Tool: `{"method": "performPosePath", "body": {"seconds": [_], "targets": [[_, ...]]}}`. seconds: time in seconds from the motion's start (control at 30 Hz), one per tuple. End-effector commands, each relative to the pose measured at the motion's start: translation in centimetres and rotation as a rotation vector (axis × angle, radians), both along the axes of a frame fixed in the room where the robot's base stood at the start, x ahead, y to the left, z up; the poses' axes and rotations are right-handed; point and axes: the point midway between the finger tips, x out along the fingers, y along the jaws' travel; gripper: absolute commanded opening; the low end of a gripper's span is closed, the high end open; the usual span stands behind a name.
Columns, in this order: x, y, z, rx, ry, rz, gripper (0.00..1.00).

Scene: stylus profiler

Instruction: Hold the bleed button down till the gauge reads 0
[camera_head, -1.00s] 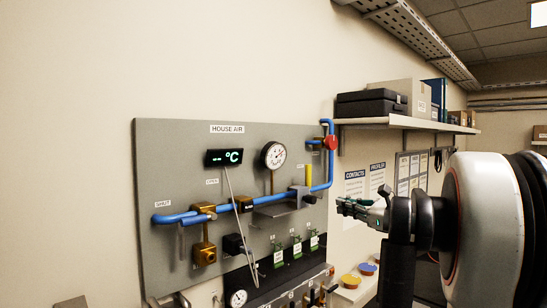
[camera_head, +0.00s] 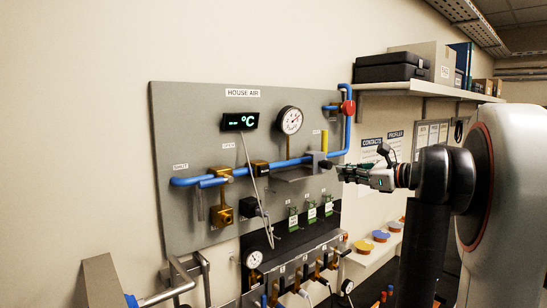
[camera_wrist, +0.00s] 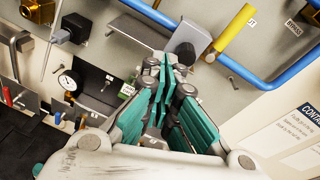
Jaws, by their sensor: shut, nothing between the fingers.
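The panel marked HOUSE AIR (camera_head: 212,240) carries a round white gauge (camera_head: 291,121) with a dark needle; its figures are too small to read. A black round button (camera_head: 326,164) sticks out of a grey block below the gauge, on the blue pipe. In the wrist view, this button (camera_wrist: 185,52) is just beyond the fingertips. I cannot read a label that names it as the bleed button. My gripper (camera_head: 343,173) is shut and empty, its teal fingers together (camera_wrist: 165,68), close to the button. I cannot tell whether they touch it.
A red knob (camera_head: 347,108) is above. A shelf (camera_head: 420,89) with boxes is on the right wall. Small gauges and valves (camera_head: 254,259) line the lower panel.

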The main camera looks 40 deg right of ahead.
Motion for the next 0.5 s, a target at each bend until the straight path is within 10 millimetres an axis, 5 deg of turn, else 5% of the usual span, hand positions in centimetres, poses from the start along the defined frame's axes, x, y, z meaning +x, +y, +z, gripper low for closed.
{"method": "performPosePath", "body": {"seconds": [0.1, 0.3, 0.5], "targets": [[2.1, 4.8, -0.2, -0.042, 0.147, 0.086, 0.0], [2.8, 11.7, -0.3, -0.132, 0.39, 0.197, 0.0], [1.9, 15.4, 0.0, -0.202, 0.533, 0.25, 0.0]]}}
